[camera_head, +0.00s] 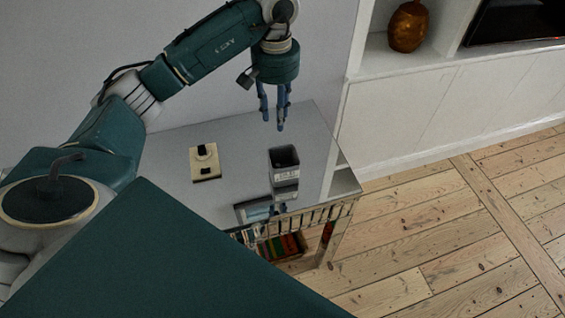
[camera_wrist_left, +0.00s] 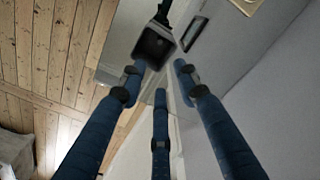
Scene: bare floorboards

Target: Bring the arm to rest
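My left arm reaches in from the left. Its gripper (camera_head: 277,120) hangs fingers down above the grey tabletop (camera_head: 235,150), near its back right. The blue fingers are spread apart with nothing between them; they also show spread in the left wrist view (camera_wrist_left: 158,78). Below and in front of the fingers a dark open-topped holder (camera_head: 284,176) stands upright on the table. It shows just beyond the fingertips in the wrist view (camera_wrist_left: 154,47), apart from them as far as I can tell. My right gripper is in neither view.
A pale square block with a black part (camera_head: 205,162) sits on the table's left. A flat dark-framed item (camera_head: 253,211) lies by the front edge. Books (camera_head: 282,246) stand below. A white cabinet (camera_head: 420,105) with a brown vase (camera_head: 408,27) is at right. Floorboards (camera_head: 430,235) are clear.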

